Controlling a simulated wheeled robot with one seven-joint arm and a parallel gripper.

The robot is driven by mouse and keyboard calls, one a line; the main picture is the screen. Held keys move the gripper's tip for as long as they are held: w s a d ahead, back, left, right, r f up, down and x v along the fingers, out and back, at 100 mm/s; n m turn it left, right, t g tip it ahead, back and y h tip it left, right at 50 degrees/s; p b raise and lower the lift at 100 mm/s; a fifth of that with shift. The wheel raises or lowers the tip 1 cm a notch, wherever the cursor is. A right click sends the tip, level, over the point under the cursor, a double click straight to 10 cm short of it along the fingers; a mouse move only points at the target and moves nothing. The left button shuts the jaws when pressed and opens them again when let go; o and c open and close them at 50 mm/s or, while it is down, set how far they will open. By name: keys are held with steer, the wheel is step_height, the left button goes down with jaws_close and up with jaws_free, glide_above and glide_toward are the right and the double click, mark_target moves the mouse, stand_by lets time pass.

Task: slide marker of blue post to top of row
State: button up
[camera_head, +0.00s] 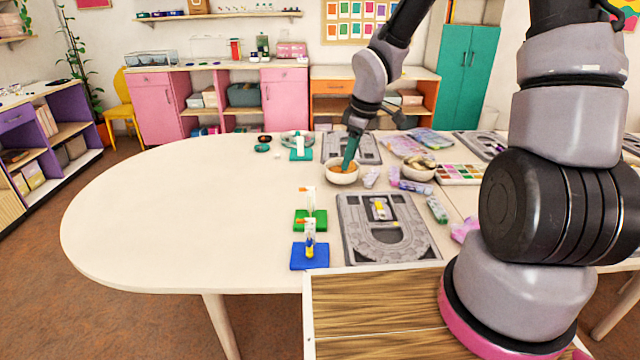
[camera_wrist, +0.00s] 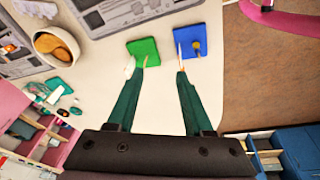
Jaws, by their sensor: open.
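The blue base (camera_head: 310,258) stands near the table's front edge, with an upright white post (camera_head: 309,226) on it. An orange marker (camera_head: 301,222) sticks out left near the post's upper end; yellow and blue show lower down. In the wrist view the blue base (camera_wrist: 198,40) is at the upper right, its post partly lined up with the right fingertip. My gripper (camera_head: 348,164) has green fingers and appears over the white bowl in the head view. In the wrist view my gripper (camera_wrist: 163,70) is open and empty, apart from the posts.
A green base (camera_head: 311,220) with a similar post stands just behind the blue one, and a teal one (camera_head: 301,155) farther back. A grey bead board (camera_head: 350,225) lies right of them. The bowl (camera_head: 342,178) is behind it. The table's left side is clear.

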mark_target(302, 220)
steer(key=a+f+n, duration=0.1)
steer(key=a+f, duration=0.3)
steer(key=f, duration=0.1)
steer(key=a+f+n+g+y, duration=0.1)
steer(key=a+f, duration=0.2)
steer(key=f, duration=0.3)
steer(key=a+f+n+y, duration=0.1)
steer(key=a+f+n, duration=0.1)
steer(key=a+f, duration=0.2)
steer(key=shift+s+x, duration=0.25)
steer(key=shift+x, duration=0.95)
steer(key=shift+y, duration=0.3)
jaws_close()
